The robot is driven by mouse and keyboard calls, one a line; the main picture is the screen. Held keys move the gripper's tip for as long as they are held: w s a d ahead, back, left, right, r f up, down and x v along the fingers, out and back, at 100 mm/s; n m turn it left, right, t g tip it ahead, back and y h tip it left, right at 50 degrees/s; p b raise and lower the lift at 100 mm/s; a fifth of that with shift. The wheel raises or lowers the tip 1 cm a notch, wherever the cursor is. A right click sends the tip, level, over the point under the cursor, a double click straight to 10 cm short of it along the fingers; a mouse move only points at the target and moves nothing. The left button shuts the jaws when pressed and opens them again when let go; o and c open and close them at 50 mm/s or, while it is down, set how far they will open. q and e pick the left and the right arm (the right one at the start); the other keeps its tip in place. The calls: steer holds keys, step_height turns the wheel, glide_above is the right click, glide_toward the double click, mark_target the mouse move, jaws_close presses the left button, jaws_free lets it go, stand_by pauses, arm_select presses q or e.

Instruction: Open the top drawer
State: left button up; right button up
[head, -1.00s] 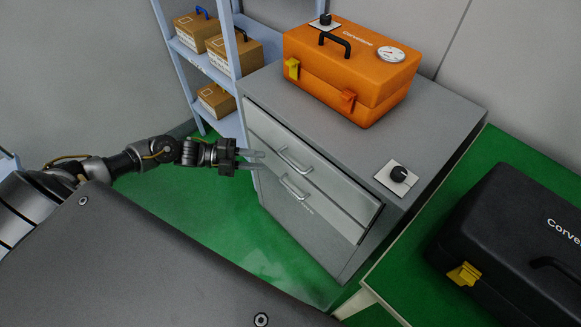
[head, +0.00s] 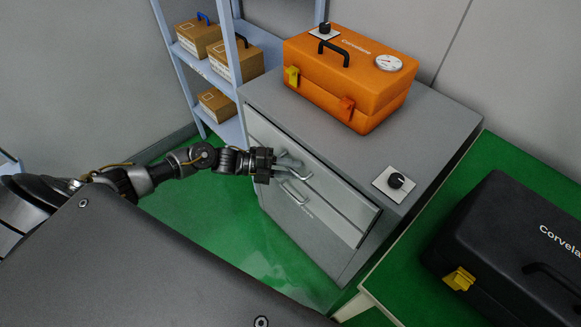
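The top drawer (head: 343,197) has a bar handle (head: 306,174), partly covered by my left gripper. The lower drawer has a similar handle (head: 294,194) just below. My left gripper (head: 288,165) is at the top drawer's handle, its fingers apart and pointing at the drawer front. Whether the fingers touch the handle cannot be told. My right gripper is not in view.
An orange toolbox (head: 350,80) and a black knob on a white plate (head: 394,183) are on the cabinet top. A blue shelf (head: 232,130) with cardboard boxes stands left. A black case (head: 510,235) lies on a green-topped table (head: 525,155) at right.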

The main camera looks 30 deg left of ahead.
arm_select(q)
steer(key=shift+w+d, duration=0.1)
steer(key=shift+d, duration=0.05)
steer(key=shift+c, duration=0.2)
jaws_close()
